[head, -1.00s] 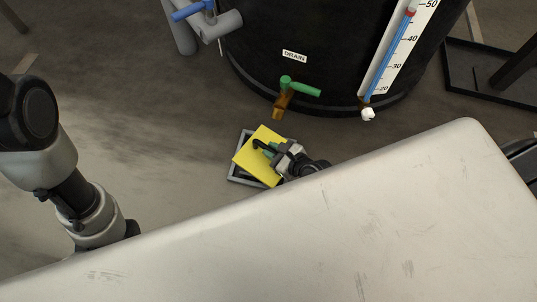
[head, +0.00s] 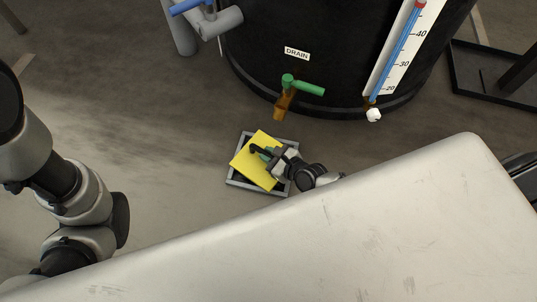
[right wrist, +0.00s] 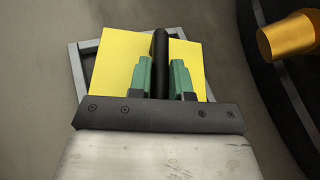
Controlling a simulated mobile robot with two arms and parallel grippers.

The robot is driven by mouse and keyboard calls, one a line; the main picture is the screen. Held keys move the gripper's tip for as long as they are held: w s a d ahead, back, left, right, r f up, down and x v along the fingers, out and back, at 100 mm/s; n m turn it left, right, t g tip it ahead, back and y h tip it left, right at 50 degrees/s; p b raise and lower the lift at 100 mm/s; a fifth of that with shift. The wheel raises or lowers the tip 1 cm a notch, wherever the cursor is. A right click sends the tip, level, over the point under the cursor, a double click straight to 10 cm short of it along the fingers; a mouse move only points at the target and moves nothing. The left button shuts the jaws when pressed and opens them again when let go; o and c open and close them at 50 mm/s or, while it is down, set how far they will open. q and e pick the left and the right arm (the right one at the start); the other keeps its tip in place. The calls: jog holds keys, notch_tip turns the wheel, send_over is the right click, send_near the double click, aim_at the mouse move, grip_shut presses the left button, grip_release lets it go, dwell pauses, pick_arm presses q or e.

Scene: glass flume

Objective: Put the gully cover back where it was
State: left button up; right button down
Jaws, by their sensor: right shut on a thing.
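The yellow gully cover (head: 254,164) is a flat plate with a black handle, turned at an angle to the grey gully frame (head: 234,183) in the floor. It covers much of the opening, but a dark gap shows at the frame's right side. My right gripper (head: 267,153) is over the cover. In the right wrist view its green fingers (right wrist: 160,80) are shut on the black handle (right wrist: 160,50), with the yellow cover (right wrist: 118,60) below and the grey frame (right wrist: 78,62) behind it. Whether the cover touches the frame I cannot tell. My left gripper is out of view.
A black tank (head: 330,60) stands behind the gully, with a brown drain spout (head: 283,104) and green valve handle (head: 305,87). The spout (right wrist: 290,38) is at upper right in the wrist view. Bare floor lies left of the gully.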

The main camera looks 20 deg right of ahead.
jog(key=shift+f, duration=0.3)
jog(key=c, duration=1)
grip_release()
jog(key=shift+c, duration=0.2)
